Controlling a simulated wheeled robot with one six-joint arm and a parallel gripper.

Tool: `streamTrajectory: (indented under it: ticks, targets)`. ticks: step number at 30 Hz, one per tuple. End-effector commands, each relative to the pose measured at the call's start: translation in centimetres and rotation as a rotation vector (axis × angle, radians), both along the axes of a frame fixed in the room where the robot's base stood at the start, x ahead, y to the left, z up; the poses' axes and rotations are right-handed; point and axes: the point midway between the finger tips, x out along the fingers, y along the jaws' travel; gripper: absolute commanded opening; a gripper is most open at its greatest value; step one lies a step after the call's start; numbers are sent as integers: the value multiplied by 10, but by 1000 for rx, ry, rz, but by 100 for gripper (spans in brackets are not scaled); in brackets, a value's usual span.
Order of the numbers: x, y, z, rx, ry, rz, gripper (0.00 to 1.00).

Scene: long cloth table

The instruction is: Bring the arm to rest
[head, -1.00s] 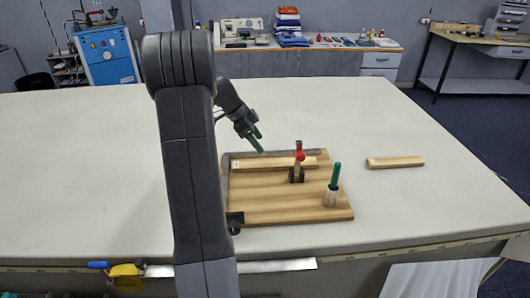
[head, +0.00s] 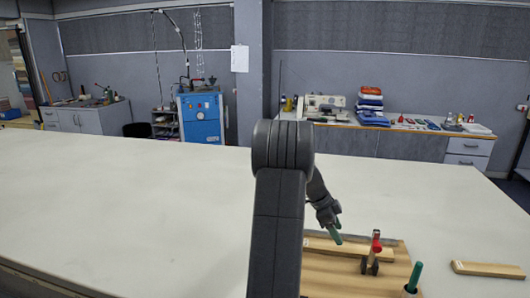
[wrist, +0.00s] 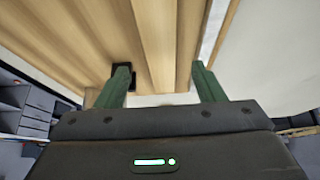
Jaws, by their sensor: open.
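My gripper (head: 337,231) has green fingers and hangs over the back left part of a wooden board (head: 330,285) on the table. In the wrist view my gripper (wrist: 163,84) is open, with nothing between its fingers and the board's wood grain beyond them. My dark arm hides the board's left part in the head view.
The pale table (head: 130,210) is clear on the left. The board carries a wooden strip (head: 345,250), a red-topped clamp (head: 375,250) and a green-handled tool (head: 415,275). Another strip (head: 487,269) lies to the right. A sewing machine (head: 323,106) stands on a back bench.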

Motion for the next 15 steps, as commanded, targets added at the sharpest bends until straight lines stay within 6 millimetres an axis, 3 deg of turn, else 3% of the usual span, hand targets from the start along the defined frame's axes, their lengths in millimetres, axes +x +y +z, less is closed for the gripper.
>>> streamTrajectory:
  ticks: [10,15]
  targets:
    - [-8,-31,-60,0,1,0,62]
    - [-7,-30,-42,-1,-3,0,62]
